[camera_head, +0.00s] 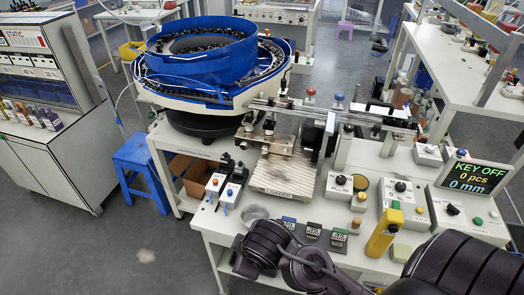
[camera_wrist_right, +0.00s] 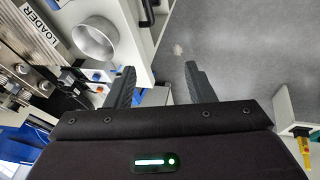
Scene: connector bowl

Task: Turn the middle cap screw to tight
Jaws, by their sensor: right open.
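My right gripper (camera_wrist_right: 159,68) is open and empty in the right wrist view, its two dark fingers spread over the floor beyond the table edge. In the head view my right arm comes in from the bottom, by the front edge of the table. Small round silver screw-like heads (camera_wrist_right: 22,69) show beside the loader plate (camera_head: 282,176) at the left of the wrist view, apart from the gripper. I cannot tell which is the middle cap screw, or how tight it is. My left gripper is not in view.
A blue bowl feeder (camera_head: 200,75) stands at the back left of the table. A metal cup (camera_wrist_right: 95,38) is left of my right fingers. Control boxes and a yellow handle (camera_head: 384,232) stand to the right.

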